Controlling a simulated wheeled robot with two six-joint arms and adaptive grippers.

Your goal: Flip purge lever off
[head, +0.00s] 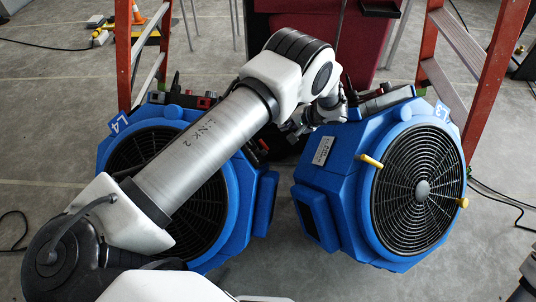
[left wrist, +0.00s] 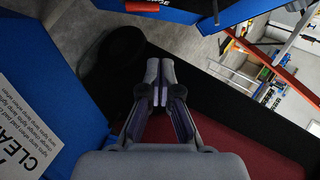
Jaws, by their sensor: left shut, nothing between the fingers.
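Two blue fan-fronted machines stand on the floor: one marked L4 (head: 113,155) at left, partly behind my arm, and one marked L3 (head: 350,190) at right. No part can be made out for certain as the purge lever. My left gripper (head: 305,122) is behind the gap between the machines, near the rear of the right one. In the left wrist view my left gripper (left wrist: 158,78) has its fingers together with nothing between them. It points at a dark area beside a blue panel with a white label (left wrist: 28,130). My right gripper is not in view.
Orange ladder legs (head: 123,55) stand behind the left machine, with others (head: 497,75) behind the right. A dark red block (head: 325,35) is behind the gap. Black cables lie on the grey floor.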

